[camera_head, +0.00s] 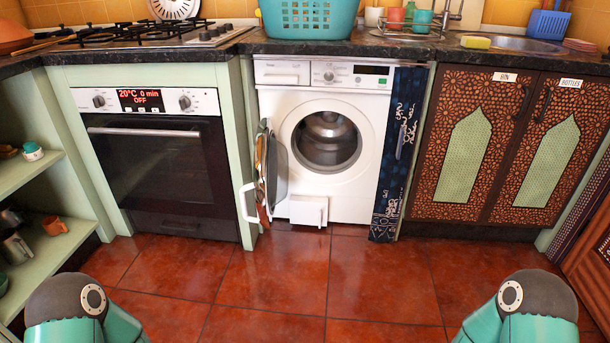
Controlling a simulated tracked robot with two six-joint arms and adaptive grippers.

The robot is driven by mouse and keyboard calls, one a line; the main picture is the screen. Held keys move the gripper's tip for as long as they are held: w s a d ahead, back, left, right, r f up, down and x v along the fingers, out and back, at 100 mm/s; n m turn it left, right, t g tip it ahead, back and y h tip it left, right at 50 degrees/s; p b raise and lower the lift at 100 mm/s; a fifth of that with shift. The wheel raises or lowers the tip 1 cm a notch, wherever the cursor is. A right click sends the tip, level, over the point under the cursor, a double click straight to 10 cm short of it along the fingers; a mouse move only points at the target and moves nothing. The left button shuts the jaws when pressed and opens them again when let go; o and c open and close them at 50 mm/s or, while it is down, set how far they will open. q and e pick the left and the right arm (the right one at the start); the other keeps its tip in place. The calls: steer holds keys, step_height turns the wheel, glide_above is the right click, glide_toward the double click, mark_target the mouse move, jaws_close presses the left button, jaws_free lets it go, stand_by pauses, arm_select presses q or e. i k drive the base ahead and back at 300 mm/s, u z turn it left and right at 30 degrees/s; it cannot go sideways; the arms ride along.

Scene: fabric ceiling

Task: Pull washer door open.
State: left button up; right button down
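The white washing machine (366,190) stands under the counter in the middle of the head view. Its round opening (326,139) is uncovered, and the metal drum shows inside. The round washer door (277,168) stands swung out at the left of the opening and is seen nearly edge-on. A white handle-like loop (247,202) sticks out to its left; I cannot tell what it is fixed to. Only teal and grey links of my two arms show, at the bottom left and bottom right corners. Neither gripper is in view.
A small white flap (308,211) juts from the washer's lower front. A dark blue patterned panel (398,155) hangs at its right. An oven (160,165) is left, patterned cupboards (440,210) right. The red tiled floor (280,275) in front is clear.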

mark_target(264, 185)
steer(key=z, duration=0.75)
steer(key=i, duration=1.45)
steer(key=u, duration=0.75)
steer(key=i, duration=0.5)
steer(key=u, duration=0.4)
